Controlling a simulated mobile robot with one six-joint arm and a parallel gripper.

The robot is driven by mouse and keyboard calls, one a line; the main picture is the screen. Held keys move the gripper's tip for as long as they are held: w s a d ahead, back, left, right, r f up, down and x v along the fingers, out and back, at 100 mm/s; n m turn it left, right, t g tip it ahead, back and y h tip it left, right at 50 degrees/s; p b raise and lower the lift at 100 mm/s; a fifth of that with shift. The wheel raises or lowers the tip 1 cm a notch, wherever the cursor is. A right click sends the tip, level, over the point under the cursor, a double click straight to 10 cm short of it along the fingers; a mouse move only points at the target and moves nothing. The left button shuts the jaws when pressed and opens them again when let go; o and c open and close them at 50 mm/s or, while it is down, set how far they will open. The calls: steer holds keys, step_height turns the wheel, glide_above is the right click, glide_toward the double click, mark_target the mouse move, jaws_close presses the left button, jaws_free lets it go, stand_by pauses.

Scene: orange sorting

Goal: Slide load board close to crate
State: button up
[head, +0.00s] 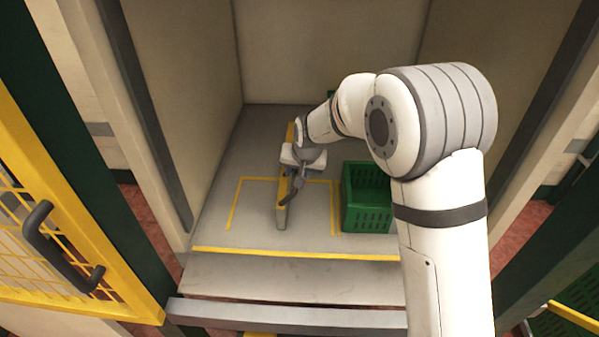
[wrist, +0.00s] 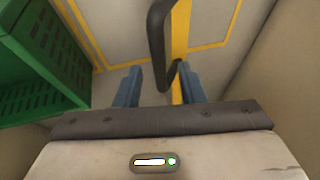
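The load board (head: 281,217) is a narrow upright board with a yellow top edge, standing on the grey floor of the bay. A dark bent handle (wrist: 157,45) on it shows in the wrist view. The green crate (head: 367,212) stands to the right of the board with a strip of floor between them; it also shows at the left of the wrist view (wrist: 45,60). My gripper (head: 298,180) is over the board at the handle. In the wrist view its two blue-grey fingers (wrist: 159,87) are apart, with the handle between them and gaps visible.
Yellow lines (head: 235,203) mark the bay floor around the board. Walls close the bay at the left, back and right. A yellow mesh gate (head: 40,240) with a dark handle stands at the left. The floor left of the board is clear.

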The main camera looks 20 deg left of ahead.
steer(key=shift+w+a+f, duration=0.15)
steer(key=shift+f, duration=0.35)
steer(key=shift+c, duration=0.2)
jaws_close()
